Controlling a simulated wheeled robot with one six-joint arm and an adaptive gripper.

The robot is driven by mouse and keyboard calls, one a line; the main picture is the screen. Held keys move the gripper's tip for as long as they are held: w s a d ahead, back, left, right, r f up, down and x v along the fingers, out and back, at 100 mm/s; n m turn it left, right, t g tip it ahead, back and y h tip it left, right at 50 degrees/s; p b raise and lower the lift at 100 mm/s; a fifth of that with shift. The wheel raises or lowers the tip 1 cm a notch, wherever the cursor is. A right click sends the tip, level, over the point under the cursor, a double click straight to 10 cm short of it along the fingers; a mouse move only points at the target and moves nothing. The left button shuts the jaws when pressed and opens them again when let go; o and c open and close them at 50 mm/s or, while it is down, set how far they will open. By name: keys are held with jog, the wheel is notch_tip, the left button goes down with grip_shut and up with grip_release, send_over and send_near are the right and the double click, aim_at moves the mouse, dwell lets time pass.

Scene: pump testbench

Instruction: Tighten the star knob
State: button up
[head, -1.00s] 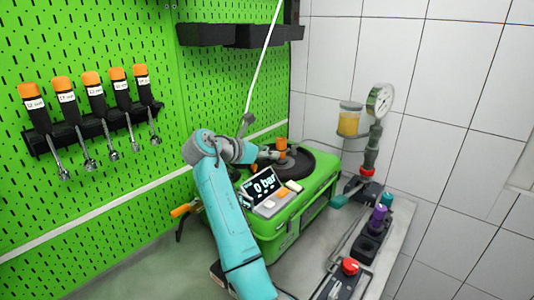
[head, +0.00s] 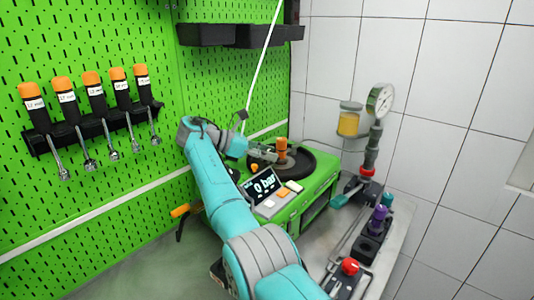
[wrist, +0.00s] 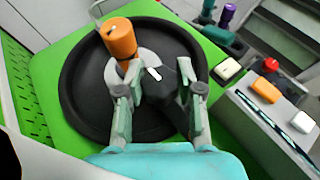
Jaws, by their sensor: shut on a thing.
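The dark star knob (wrist: 172,92), with a small white mark on it, sits over the large black disc (wrist: 85,90) in the wrist view. My gripper (wrist: 160,95) is closed on it, with one finger on each side. The knob is partly hidden by the fingers. An orange cylinder (wrist: 119,38) stands up from the disc beside the knob, apart from the fingers. In the head view, my gripper (head: 266,154) reaches in from the left over the disc (head: 304,164), close to the orange cylinder (head: 282,146). The knob is too small to make out there.
The green pump case (head: 318,196) carries a display (head: 264,183) reading 0 bar and several buttons. A pressure gauge (head: 380,99) and valves stand at the right. A green pegboard (head: 90,130) with several orange-handled tools rises close at the left.

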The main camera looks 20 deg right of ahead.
jog(key=shift+g, duration=0.3)
dwell(0.4)
jog(key=o, duration=1.2)
jog(key=shift+c, duration=0.2)
notch_tip(320, 180, up, 10)
jog(key=shift+f, duration=0.1)
